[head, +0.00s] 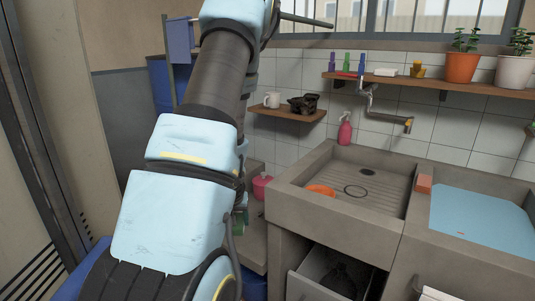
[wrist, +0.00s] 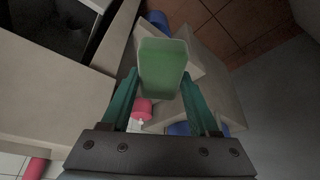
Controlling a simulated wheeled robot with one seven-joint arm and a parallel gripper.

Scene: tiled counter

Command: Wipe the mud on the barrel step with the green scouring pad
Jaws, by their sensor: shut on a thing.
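My gripper (wrist: 160,76) is shut on the green scouring pad (wrist: 163,60), which stands out between the teal fingers in the wrist view. In the head view my arm hides most of the gripper, and only a small green patch shows beside the arm. Beyond and below the pad, pale stepped slabs, which look like the barrel step (wrist: 205,80), show in the wrist view. Part of this step also shows left of the sink in the head view (head: 256,243). I cannot make out mud on it. Whether the pad touches the step is unclear.
A pink object (head: 262,187) sits beside the sink (head: 300,205). An open drawer (head: 325,285) juts out below the sink. Blue barrel-like shapes (wrist: 158,19) border the step. A shelf (head: 290,114) with a mug hangs above. Brown floor tiles (wrist: 240,20) lie beyond the step.

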